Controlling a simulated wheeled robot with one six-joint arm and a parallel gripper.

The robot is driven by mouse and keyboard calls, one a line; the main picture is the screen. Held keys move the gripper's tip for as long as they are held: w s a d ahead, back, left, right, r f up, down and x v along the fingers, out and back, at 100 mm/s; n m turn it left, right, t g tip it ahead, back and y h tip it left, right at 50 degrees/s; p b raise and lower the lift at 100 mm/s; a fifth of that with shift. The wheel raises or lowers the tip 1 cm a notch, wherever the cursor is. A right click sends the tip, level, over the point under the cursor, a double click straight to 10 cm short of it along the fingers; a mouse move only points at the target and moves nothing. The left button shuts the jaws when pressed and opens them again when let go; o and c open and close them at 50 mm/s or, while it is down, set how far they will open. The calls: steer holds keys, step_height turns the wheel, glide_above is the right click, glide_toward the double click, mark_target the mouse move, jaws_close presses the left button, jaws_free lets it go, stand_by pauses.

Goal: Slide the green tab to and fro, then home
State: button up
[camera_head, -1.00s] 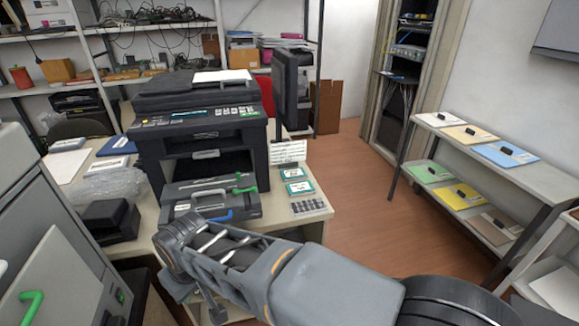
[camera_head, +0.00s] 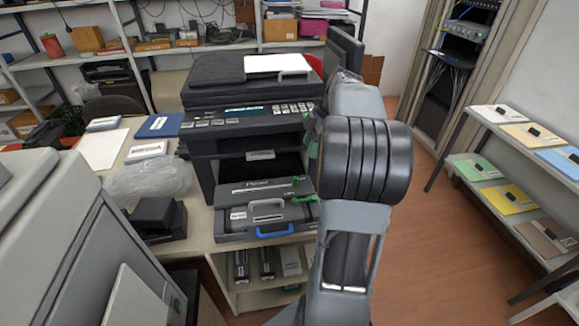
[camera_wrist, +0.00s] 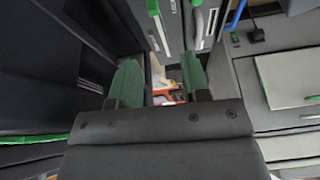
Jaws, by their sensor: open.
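A grey cartridge unit (camera_head: 262,216) with a pale handle and a blue handle sits in front of the black printer (camera_head: 250,125). A green tab (camera_head: 305,199) is at its right end, and a second green tab (camera_head: 296,181) is on the strip just above. In the wrist view, green tabs show at the top edge, one (camera_wrist: 153,7) on a slim grey part and one (camera_wrist: 196,2) beside it. My gripper (camera_wrist: 158,72) is open and empty, its green-padded fingers apart and clear of both tabs. In the head view my arm hides most of the gripper.
A plastic-wrapped bundle (camera_head: 155,180) and a black device (camera_head: 157,218) lie left on the bench. A large grey machine (camera_head: 70,240) stands at the left front. A shelf with coloured folders (camera_head: 510,198) is at the right. Open floor lies between bench and shelf.

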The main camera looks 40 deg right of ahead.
mark_target(296, 177)
steer(key=shift+n, duration=0.3)
steer(key=x, duration=0.8)
steer(key=d+x, duration=0.1)
steer(key=x, duration=0.4)
steer(key=shift+w+a+f, duration=0.1)
steer(key=shift+w+f, duration=0.1)
steer(key=shift+w, duration=0.1)
jaws_close()
